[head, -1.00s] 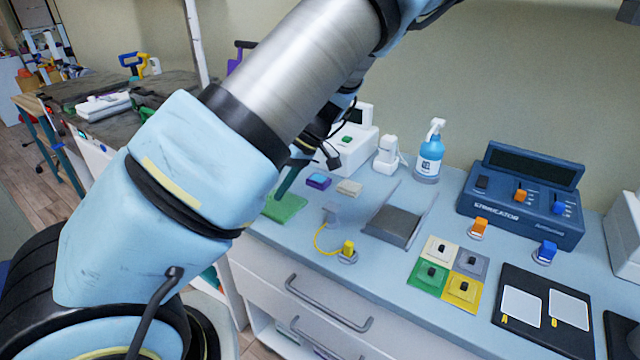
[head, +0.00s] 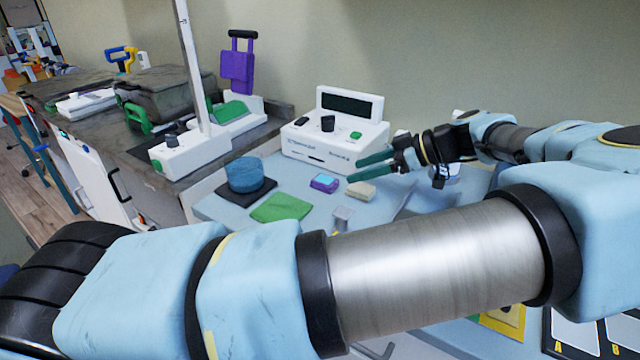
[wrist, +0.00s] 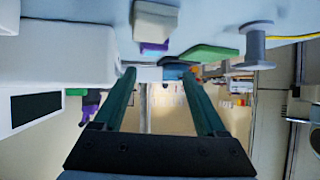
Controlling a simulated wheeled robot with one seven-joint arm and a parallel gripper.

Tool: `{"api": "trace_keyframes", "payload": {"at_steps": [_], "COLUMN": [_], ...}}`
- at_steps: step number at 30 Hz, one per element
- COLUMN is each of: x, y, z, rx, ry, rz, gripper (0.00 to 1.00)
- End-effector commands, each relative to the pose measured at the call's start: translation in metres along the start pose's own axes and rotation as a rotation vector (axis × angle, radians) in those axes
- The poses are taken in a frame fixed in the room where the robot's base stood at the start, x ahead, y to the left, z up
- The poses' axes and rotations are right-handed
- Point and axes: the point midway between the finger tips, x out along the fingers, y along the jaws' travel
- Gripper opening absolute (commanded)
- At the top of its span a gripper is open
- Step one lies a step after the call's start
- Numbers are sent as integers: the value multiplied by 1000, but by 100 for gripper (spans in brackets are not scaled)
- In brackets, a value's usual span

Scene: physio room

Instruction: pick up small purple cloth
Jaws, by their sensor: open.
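The small purple cloth (head: 324,184) looks like a low purple block with a light blue top. It lies on the pale blue counter (head: 222,208), just left of a cream block (head: 361,191). In the wrist view, a strip of the purple cloth (wrist: 153,48) shows past the cream block (wrist: 155,20), which hides part of it. My gripper (head: 354,170) has green fingers, open and empty. Its tips point left and appear above the cream block, close to the cloth's right side. The fingers also show in the wrist view (wrist: 160,75), apart, with nothing between them.
A white device (head: 333,137) stands close behind my gripper. A green cloth (head: 282,207) lies in front of the purple one. A grey spool (head: 342,217) stands in front of the cream block.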

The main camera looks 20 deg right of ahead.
Motion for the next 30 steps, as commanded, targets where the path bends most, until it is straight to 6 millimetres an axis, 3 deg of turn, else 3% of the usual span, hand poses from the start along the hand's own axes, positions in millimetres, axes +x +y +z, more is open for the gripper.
{"api": "trace_keyframes", "payload": {"at_steps": [2, 5, 13, 20, 30], "x": [-12, -14, 24, 42, 85], "y": [1, 1, 2, 4, 8], "z": [7, 9, 5, 5, 3], "rx": [-22, -35, -37, -35, -34], "ry": [22, 32, 32, 32, 31], "rz": [29, 40, 38, 39, 40], "gripper": [74, 74, 74, 74, 74]}}
